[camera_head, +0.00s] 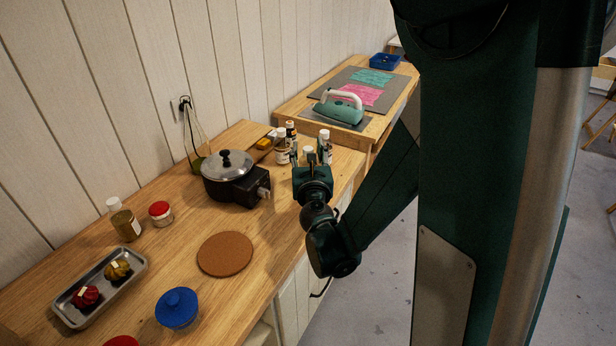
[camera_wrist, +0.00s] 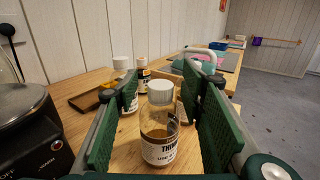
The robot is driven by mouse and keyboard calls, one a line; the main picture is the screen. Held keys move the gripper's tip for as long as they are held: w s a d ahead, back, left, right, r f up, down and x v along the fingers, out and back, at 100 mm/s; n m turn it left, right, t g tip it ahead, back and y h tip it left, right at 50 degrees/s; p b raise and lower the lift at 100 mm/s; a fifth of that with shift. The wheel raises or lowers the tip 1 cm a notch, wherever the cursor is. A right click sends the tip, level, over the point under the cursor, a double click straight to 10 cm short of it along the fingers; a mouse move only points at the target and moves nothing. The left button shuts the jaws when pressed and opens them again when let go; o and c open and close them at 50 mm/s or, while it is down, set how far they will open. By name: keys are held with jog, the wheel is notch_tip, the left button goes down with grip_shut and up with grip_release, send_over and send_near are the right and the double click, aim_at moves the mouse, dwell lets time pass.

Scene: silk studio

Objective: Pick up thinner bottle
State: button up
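The thinner bottle (camera_wrist: 159,125) is clear with a white cap and amber liquid. Its label reads "THIN…", and it stands upright on the wooden counter. My gripper (camera_wrist: 162,72) is open, with its green fingers on either side of the bottle in the wrist view. The bottle appears between the fingers, but I cannot tell whether they touch it. In the head view my gripper (camera_head: 311,163) is at the counter's right end, and only the white cap of a bottle (camera_head: 308,151) shows between its fingers.
Other bottles (camera_head: 282,146) stand close behind and beside my gripper; one white-capped bottle (camera_wrist: 122,75) is behind the left finger. A black pot (camera_wrist: 28,125) is close on the left. An iron (camera_head: 340,108) sits on the far table. A cork mat (camera_head: 225,254) lies nearer.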

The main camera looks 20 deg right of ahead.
dwell(0.5)
jog(key=c, duration=1.3)
